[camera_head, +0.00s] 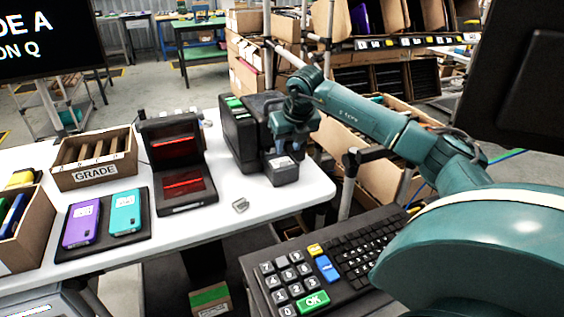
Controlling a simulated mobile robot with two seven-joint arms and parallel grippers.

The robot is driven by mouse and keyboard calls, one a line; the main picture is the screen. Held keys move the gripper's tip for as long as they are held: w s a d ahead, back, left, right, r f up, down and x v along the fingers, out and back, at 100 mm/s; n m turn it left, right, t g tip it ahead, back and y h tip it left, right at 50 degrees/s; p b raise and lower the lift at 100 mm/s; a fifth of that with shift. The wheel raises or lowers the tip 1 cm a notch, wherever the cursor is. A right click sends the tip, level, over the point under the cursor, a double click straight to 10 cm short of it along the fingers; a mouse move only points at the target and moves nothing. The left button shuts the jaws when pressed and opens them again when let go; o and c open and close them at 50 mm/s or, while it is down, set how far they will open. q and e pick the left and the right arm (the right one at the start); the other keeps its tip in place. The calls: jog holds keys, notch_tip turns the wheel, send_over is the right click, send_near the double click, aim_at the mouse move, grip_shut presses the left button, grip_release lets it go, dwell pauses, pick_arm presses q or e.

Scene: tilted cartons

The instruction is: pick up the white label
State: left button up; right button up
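A small white label (283,161) shows on the black block at the front of a black printer-like machine (238,135), near the table's right end. My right gripper (292,143) reaches in from the right and is directly above that block, pointing down. Its fingers are small and dark against the machine, so whether they are open or touch the label cannot be told. My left gripper is not in view.
The white table (225,195) also holds a black scanner with red windows (178,165), a box marked GRADE (95,165), a purple phone (81,223) and a teal phone (125,212) on a dark mat. A small metallic piece (240,205) lies near the front edge. A keyboard (330,262) is in front.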

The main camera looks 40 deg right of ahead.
aim_at(285, 162)
jog(key=shift+p+x, duration=0.45)
jog(key=shift+x, duration=2.55)
jog(key=shift+s, duration=0.1)
jog(key=shift+c, duration=0.4)
jog(key=c, duration=0.5)
